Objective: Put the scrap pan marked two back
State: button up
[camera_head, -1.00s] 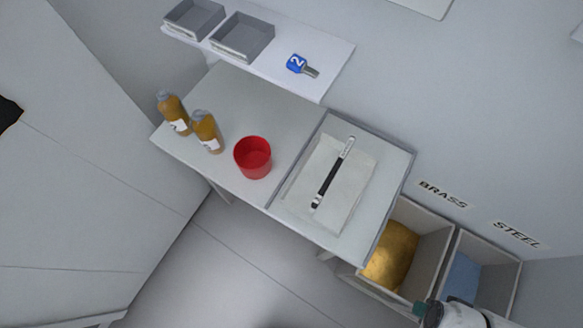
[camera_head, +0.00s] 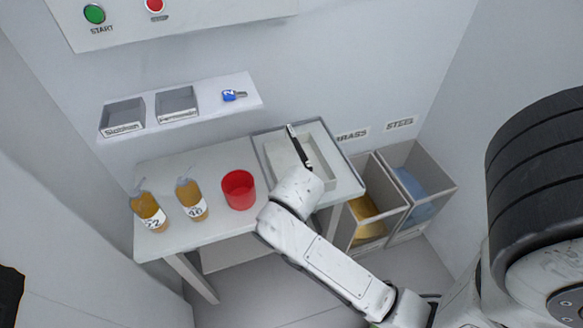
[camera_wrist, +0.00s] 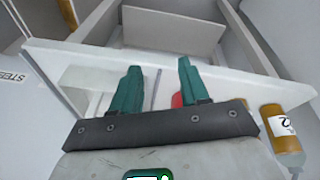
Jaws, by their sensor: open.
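I see no pan clearly marked two. A red open cup (camera_head: 238,190) stands upright on the white table (camera_head: 215,162), and part of it shows red behind a finger in the wrist view (camera_wrist: 177,100).
Two amber bottles (camera_head: 150,211) (camera_head: 191,200) stand on the table's left side. Brass (camera_head: 366,208) and steel (camera_head: 414,188) scrap fill floor bins at right.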

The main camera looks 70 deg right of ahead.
jog(key=w+d+r+m+h+b, duration=0.2)
jog(key=w+d+r+m, duration=0.15)
jog(key=d+m, duration=0.45)
notch_tip(320, 180, up, 5)
jog(key=m+g+h+b, duration=0.1)
jog(key=m+g+b, duration=0.15)
jog(key=m, duration=1.15)
send_over(298, 152)
jog(key=s, duration=0.2)
jog(key=shift+w+t, duration=0.25)
jog(key=shift+t, duration=0.2)
jog(key=m+y+b, duration=0.1)
jog(key=m, duration=0.5)
jog(key=w+m+y+b, duration=0.1)
jog(key=m+y+b, duration=0.1)
jog(key=m, duration=0.4)
jog(key=w+d+m+y+b, duration=0.1)
jog(key=m+y+b, duration=0.1)
jog(key=m, duration=0.4)
jog(key=shift+d+r, duration=0.1)
jog(key=shift+r, duration=0.15)
notch_tip(298, 152, down, 5)
jog(key=shift+f, duration=0.1)
jog(key=shift+d+f+p, duration=0.2)
jog(key=shift+f+p, duration=0.25)
jog(key=shift+f, duration=2.25)
grip_shut()
